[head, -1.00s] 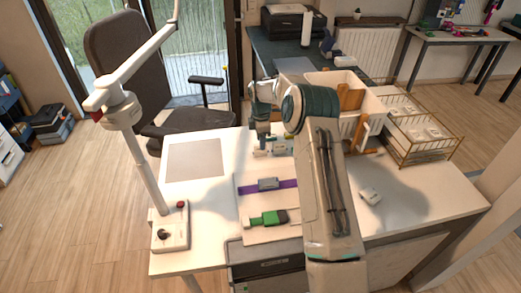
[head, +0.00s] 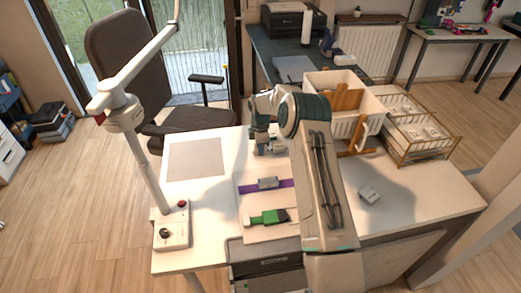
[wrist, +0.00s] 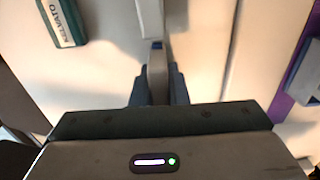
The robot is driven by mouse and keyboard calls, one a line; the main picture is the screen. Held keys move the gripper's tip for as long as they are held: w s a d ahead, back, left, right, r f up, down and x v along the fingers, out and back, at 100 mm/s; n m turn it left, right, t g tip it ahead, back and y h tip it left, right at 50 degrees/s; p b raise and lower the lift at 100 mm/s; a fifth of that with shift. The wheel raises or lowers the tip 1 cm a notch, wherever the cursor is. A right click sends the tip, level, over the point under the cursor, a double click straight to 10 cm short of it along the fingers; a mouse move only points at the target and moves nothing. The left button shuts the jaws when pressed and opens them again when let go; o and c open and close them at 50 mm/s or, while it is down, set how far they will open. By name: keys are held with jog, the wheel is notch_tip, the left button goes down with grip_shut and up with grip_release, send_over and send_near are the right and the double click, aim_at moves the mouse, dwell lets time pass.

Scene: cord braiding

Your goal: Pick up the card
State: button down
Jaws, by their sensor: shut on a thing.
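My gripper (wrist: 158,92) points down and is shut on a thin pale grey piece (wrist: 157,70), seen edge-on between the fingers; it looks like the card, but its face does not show. In the head view my gripper (head: 267,147) is over the back of the white table, behind the purple strap. The held card is too small to make out there, and my arm hides part of that area.
A green box lettered KELMATO (wrist: 62,22) lies at the upper left of the wrist view. The purple strap (head: 285,184) and a green item (head: 268,217) lie on the table. A lamp stands left.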

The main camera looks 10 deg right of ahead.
jog(key=shift+r, duration=0.55)
jog(key=r, duration=0.1)
jog(key=r+b, duration=0.1)
jog(key=d+r, duration=0.1)
jog(key=shift+s+r+b, duration=0.25)
jog(key=shift+b, duration=0.05)
jog(key=s+d+r+b, duration=0.2)
jog(key=s+d+r, duration=0.3)
jog(key=d, duration=0.4)
jog(key=shift+s+r, duration=0.3)
jog(key=shift+r, duration=0.4)
